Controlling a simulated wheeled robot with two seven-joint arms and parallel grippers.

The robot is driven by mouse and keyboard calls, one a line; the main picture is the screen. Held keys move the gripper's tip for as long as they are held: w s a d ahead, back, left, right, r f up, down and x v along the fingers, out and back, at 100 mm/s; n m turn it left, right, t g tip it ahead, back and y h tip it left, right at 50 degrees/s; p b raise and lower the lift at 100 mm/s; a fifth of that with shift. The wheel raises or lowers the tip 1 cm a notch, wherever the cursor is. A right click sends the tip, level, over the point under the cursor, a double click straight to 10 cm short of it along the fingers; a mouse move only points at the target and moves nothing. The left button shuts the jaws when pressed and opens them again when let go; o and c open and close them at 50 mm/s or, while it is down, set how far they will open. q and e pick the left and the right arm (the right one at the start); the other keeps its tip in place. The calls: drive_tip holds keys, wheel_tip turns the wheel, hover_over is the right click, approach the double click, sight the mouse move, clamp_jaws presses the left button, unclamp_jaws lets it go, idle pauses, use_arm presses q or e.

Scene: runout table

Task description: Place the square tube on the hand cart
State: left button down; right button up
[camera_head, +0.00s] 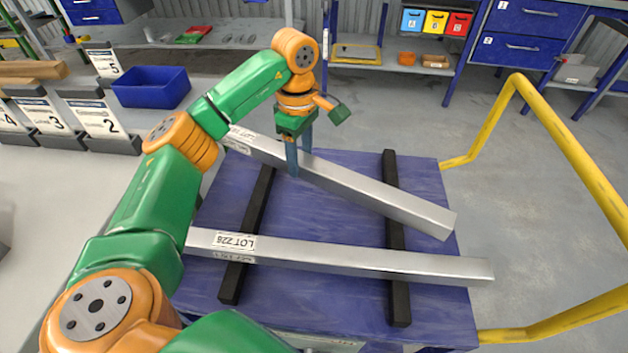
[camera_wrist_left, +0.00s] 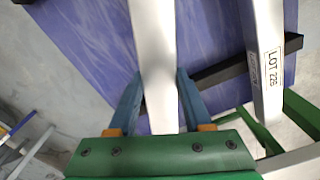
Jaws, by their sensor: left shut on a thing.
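My left gripper (camera_head: 299,158) is shut on a silver square tube (camera_head: 375,193), with its blue fingers on either side of the tube. This tube lies diagonally over the hand cart's blue deck (camera_head: 325,226); I cannot tell if it touches the black bars. In the left wrist view the held tube (camera_wrist_left: 154,50) runs between the fingers (camera_wrist_left: 158,92). A second square tube (camera_head: 370,261) with a LOT label lies across both black bars, nearer to me; it also shows in the wrist view (camera_wrist_left: 262,30). My right gripper is not in view.
The two black bars (camera_head: 392,167) (camera_head: 236,280) cross the deck. The cart's yellow handle (camera_head: 570,150) stands at the right. A blue bin (camera_head: 151,87) and numbered stands (camera_head: 98,118) are at the left. Grey floor is clear behind the cart.

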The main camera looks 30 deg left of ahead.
sight(313, 156)
use_arm(q)
drive_tip(key=shift+w+d+f, duration=0.35)
drive_tip(key=shift+f, duration=0.25)
drive_tip(key=shift+w+d+f, duration=0.3)
drive_tip(key=shift+d+f, duration=0.05)
drive_tip(key=shift+f, duration=0.2)
drive_tip(key=f, duration=0.4)
drive_tip(key=shift+w+d, duration=0.25)
drive_tip(key=shift+r, duration=0.1)
drive_tip(key=shift+c, duration=1.6)
unclamp_jaws()
drive_tip(key=shift+s, duration=0.1)
wheel_tip(313, 156, up, 12)
drive_tip(key=shift+r+p, duration=0.1)
drive_tip(key=shift+p, duration=0.75)
